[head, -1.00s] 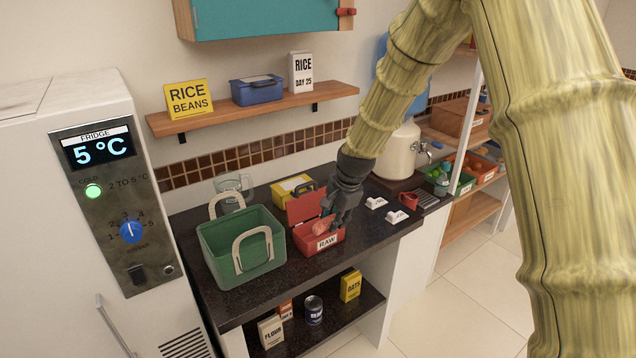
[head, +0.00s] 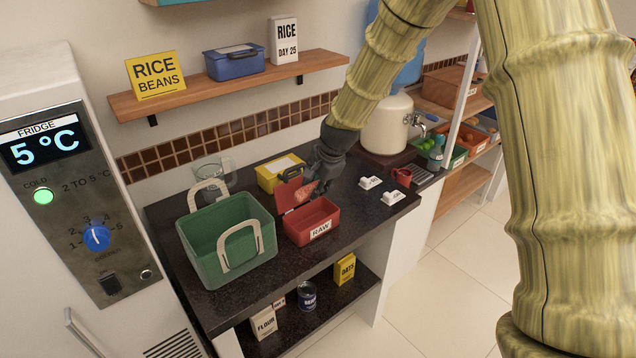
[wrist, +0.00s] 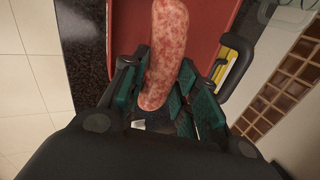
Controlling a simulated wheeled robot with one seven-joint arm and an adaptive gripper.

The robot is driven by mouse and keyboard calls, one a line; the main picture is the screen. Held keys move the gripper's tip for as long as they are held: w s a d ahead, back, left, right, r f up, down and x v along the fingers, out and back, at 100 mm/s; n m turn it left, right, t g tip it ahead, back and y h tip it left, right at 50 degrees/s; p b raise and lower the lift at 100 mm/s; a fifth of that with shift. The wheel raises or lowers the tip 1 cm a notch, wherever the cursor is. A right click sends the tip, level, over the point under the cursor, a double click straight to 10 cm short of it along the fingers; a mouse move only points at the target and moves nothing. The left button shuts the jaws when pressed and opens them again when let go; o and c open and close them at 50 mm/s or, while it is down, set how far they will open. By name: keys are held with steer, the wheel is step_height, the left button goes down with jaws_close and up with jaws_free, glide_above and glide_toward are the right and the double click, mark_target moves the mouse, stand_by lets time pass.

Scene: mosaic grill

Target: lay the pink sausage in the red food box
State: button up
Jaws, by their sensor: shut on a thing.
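The pink sausage (head: 304,193) is speckled and held between the fingers of my gripper (head: 313,188). In the wrist view the sausage (wrist: 166,40) points away from my gripper (wrist: 157,82), with green pads on both sides of its near end. The red food box (head: 312,229), labelled RAW, stands on the dark counter with its red lid (head: 285,194) raised at the back. The sausage is above the box's back part, in front of the lid. Red box surface (wrist: 208,18) shows behind it in the wrist view. The gripper hides part of the lid.
A green basket (head: 222,258) with pale handles stands close left of the box. A yellow box (head: 270,177) and a glass jug (head: 212,172) are behind. White tags (head: 393,197) lie on the counter to the right, beside a red mug (head: 402,176).

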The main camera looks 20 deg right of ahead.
steer(key=shift+x, duration=0.95)
steer(key=shift+w+d+f+b, duration=0.1)
steer(key=shift+d+f+b, duration=0.15)
steer(key=shift+b, duration=0.2)
steer(key=shift+s+f+b, duration=0.3)
steer(key=shift+s+b, duration=0.15)
steer(key=shift+s, duration=0.05)
steer(key=shift+f, duration=0.2)
step_height(320, 180, down, 2)
steer(key=shift+f+b, duration=0.15)
steer(key=shift+b, duration=0.3)
steer(key=shift+w+f, duration=0.1)
steer(key=shift+w, duration=0.1)
steer(key=o, duration=1.1)
steer(key=shift+s, duration=0.1)
